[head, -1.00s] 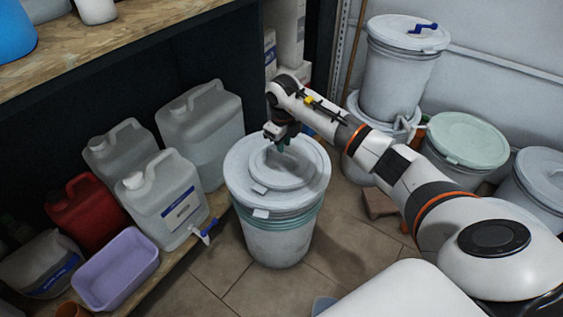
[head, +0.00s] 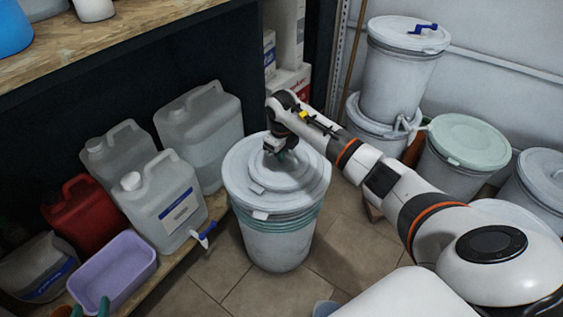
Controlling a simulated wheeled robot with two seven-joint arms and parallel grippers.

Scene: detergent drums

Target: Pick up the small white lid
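The small white lid (head: 268,179) lies on top of the wide lid (head: 240,190) of a white drum (head: 275,248) in the middle of the view.
Several jugs, a red canister (head: 88,215) and a purple tub (head: 115,268) stand on a low shelf at left. A lidded bucket (head: 400,80) sits stacked at the back right, near a green-lidded drum (head: 465,140). Tiled floor (head: 345,250) is free around the middle drum.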

